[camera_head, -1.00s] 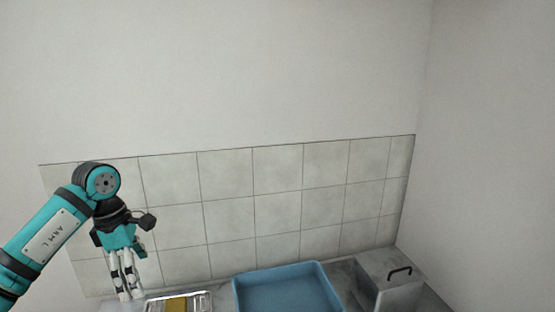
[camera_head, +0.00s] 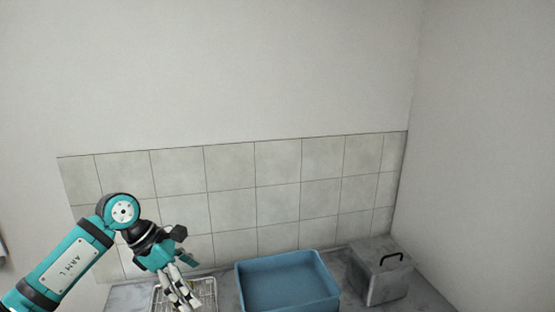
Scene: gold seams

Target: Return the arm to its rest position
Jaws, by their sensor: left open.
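My left arm (camera_head: 70,262) reaches in from the lower left in the head view. My left gripper (camera_head: 180,294) hangs tilted with its fingers down and to the right. It is open, and its fingertips are close to the bottom edge of the picture. The fingers are in front of or over a wire rack (camera_head: 207,289) on the counter; I cannot tell whether they touch it. I see nothing between the fingers. My right gripper is not in view.
A blue tray (camera_head: 287,261) stands to the right of the rack and looks empty. A grey metal box (camera_head: 383,280) with a black handle stands further right. The tiled wall (camera_head: 228,212) is behind the counter (camera_head: 128,296). The space above the counter is clear.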

